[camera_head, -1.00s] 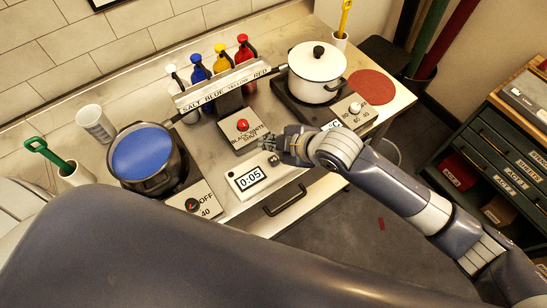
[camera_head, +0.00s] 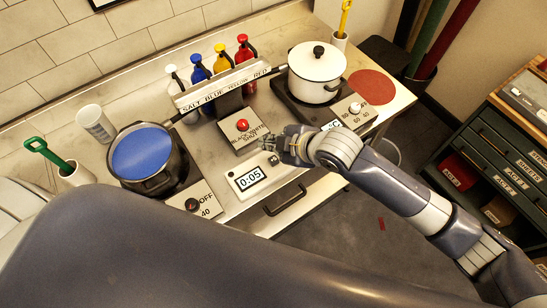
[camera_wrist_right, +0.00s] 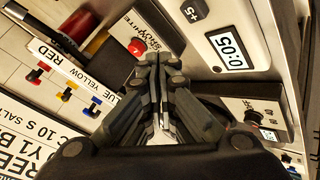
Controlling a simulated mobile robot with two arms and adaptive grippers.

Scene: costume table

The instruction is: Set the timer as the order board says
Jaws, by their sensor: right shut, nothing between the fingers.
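The timer (camera_head: 248,178) is a white box at the front edge of the metal table, and its display reads 0:05. It also shows in the wrist view (camera_wrist_right: 233,50), with a +5 button (camera_wrist_right: 195,10) beside the display. My right gripper (camera_head: 270,144) is shut and empty, above the table between the timer and the box with a red button. Its closed fingers (camera_wrist_right: 160,65) show in the wrist view, apart from the +5 button. A white board with black text (camera_wrist_right: 18,135) is cut off at the wrist view's left; its full order cannot be read. My left gripper is not in view.
The red-button box (camera_head: 240,133) stands behind the timer. A pot with blue contents (camera_head: 145,155) is at left, a white lidded pot (camera_head: 317,75) at right. Several coloured bottles (camera_head: 222,60) stand behind the label rail. A red round mat (camera_head: 371,87) lies at right.

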